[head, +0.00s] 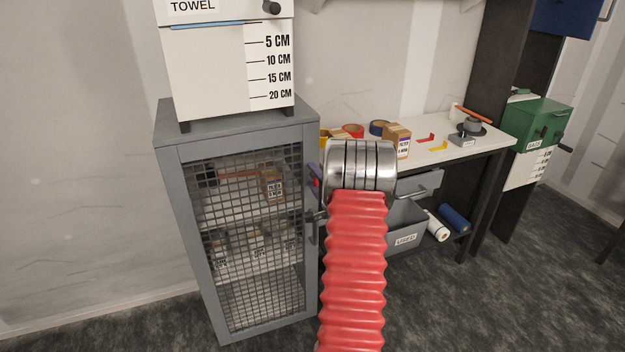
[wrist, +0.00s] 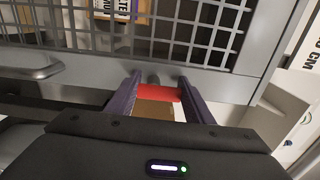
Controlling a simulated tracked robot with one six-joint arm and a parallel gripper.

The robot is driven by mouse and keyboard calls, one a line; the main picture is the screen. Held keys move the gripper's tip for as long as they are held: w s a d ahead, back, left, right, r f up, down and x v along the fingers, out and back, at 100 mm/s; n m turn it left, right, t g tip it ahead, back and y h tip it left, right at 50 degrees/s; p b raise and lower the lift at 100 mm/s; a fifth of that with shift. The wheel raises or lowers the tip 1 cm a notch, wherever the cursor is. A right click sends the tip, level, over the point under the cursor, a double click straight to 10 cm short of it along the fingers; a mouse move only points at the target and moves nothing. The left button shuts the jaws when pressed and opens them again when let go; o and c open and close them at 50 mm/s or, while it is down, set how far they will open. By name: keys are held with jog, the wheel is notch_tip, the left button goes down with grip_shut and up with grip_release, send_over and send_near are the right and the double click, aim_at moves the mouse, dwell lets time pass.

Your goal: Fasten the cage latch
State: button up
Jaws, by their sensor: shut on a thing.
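The grey cage (head: 168,145) stands at the left in the head view, with its mesh door (head: 247,245) looking closed against the frame. The mesh and door frame (wrist: 215,83) fill the top of the wrist view. My gripper (wrist: 160,98) has its two dark purple fingers on either side of the red latch handle (wrist: 158,90) and is shut on it. A grey stub shows just behind the red part. In the head view, my gripper (head: 316,180) is at the cage's right edge, partly hidden by my arm. Whether the latch is engaged cannot be told.
A grey door handle (head: 314,216) sticks out below my gripper; it also shows at the left in the wrist view (wrist: 35,71). Boxes stand inside the cage. A towel dispenser (head: 205,75) sits on top. A workbench (head: 485,140) with tape and boxes stands behind at right.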

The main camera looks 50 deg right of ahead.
jog(key=shift+a+f, duration=0.1)
jog(key=shift+f, duration=0.1)
jog(key=o, duration=1)
jog(key=shift+r, duration=0.1)
jog(key=shift+o, duration=0.2)
jog(key=v, duration=1.3)
jog(key=shift+s, duration=0.35)
jog(key=shift+a, duration=0.1)
